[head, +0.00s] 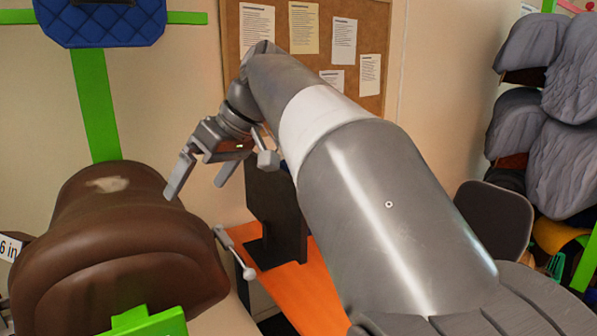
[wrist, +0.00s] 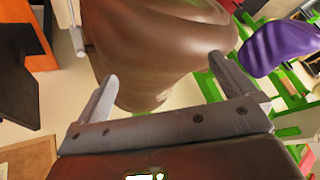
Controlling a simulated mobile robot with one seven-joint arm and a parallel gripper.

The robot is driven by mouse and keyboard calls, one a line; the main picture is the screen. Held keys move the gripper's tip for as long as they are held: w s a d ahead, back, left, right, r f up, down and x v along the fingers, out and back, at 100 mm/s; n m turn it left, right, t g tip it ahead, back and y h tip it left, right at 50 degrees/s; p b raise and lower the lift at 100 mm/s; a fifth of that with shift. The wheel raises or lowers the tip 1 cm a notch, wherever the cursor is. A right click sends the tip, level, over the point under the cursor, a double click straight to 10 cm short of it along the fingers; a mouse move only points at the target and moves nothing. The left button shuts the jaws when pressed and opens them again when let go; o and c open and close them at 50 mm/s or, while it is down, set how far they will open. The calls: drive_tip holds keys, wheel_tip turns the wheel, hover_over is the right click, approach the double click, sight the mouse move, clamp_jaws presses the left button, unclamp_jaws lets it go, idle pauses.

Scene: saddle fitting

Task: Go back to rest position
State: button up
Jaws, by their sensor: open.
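My gripper (head: 199,182) is open and empty in the head view, with its fingers spread and pointing down. It hangs in the air to the right of and above a brown saddle-shaped form (head: 120,235). In the wrist view my gripper (wrist: 170,90) shows both fingers apart, with the brown form (wrist: 150,40) beyond and between them. A gap shows between the fingers and the form in the head view. My arm crosses the middle of the head view and hides part of the desk.
A dark monitor (head: 275,205) stands on an orange desk (head: 285,290) below my arm. A blue quilted pad (head: 100,22) hangs on a green stand at upper left. A corkboard (head: 305,45) is on the wall. Grey saddles (head: 545,125) are stacked at right. A dark chair (head: 493,220) stands there.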

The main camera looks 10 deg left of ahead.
drive_tip(key=w+d+f+m+t, duration=0.15)
drive_tip(key=d+f+m, duration=0.25)
drive_tip(key=d, duration=0.9)
drive_tip(key=w+d+f+m+t, duration=0.15)
drive_tip(key=d+f+m, duration=0.25)
drive_tip(key=d, duration=0.9)
drive_tip(key=s+d+f+m+t+h, duration=0.3)
drive_tip(key=s+d+f+m+h, duration=0.4)
drive_tip(key=s+d+f, duration=0.9)
drive_tip(key=shift+t, duration=0.3)
drive_tip(key=shift+w, duration=0.1)
drive_tip(key=w+d+f+m+g, duration=0.5)
drive_tip(key=w+d+m, duration=0.4)
drive_tip(key=w+d, duration=0.25)
wheel_tip(320, 180, down, 10)
drive_tip(key=shift+w+a+r+g, duration=0.15)
drive_tip(key=shift+w+a+g, duration=0.15)
drive_tip(key=shift+w, duration=0.05)
